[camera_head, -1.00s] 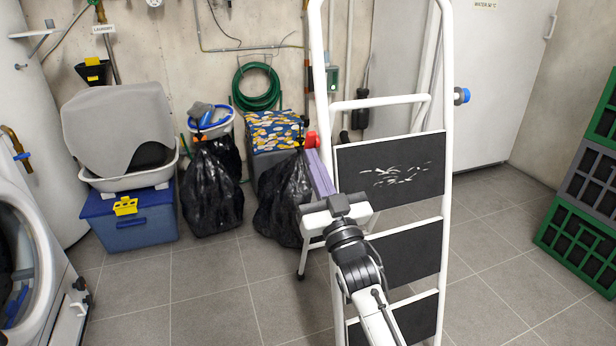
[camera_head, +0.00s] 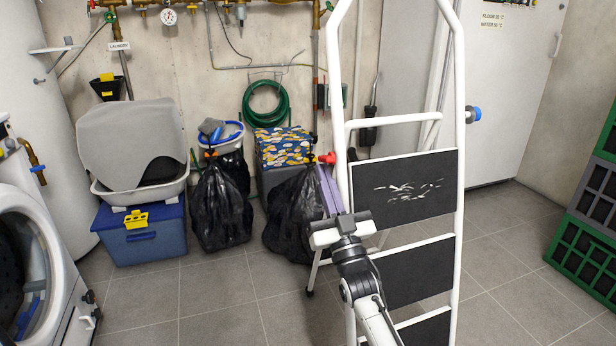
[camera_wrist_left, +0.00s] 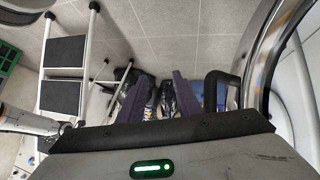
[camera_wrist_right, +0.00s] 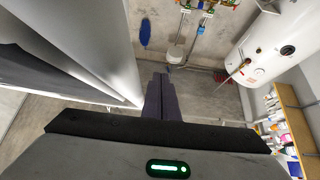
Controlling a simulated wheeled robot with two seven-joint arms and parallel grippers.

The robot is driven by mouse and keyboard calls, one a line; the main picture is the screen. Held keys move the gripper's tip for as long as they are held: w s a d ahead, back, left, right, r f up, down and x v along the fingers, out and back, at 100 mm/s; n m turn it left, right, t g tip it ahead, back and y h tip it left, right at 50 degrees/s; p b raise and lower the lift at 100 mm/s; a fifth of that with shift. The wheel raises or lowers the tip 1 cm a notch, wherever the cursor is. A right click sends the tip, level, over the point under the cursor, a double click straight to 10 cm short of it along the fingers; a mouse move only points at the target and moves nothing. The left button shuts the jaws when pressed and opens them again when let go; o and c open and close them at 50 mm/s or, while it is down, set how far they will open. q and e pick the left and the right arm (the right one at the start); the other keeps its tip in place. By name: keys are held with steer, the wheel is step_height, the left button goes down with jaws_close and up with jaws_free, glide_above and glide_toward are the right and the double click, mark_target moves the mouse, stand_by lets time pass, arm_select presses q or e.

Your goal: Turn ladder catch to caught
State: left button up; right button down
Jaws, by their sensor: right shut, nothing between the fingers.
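A white step ladder (camera_head: 394,121) with black treads stands right of centre in the head view. A small red part (camera_head: 327,158), probably its catch, sits at the outer side of its left rail. Its setting cannot be read. My right gripper (camera_head: 321,172) has its purple fingers shut and empty, with the tips just below and beside the red part. I cannot tell whether they touch it. In the right wrist view the shut fingers (camera_wrist_right: 160,88) are beside a pale rail; the red part is not seen. My left gripper (camera_wrist_left: 154,85) shows only in its wrist view, fingers apart.
Black bags (camera_head: 221,205), a blue box (camera_head: 142,235) and a patterned box (camera_head: 284,145) stand along the back wall. A washing machine (camera_head: 40,265) is at left, green crates (camera_head: 585,245) at right.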

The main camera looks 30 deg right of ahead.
steer(key=shift+w, duration=0.4)
stand_by(0.4)
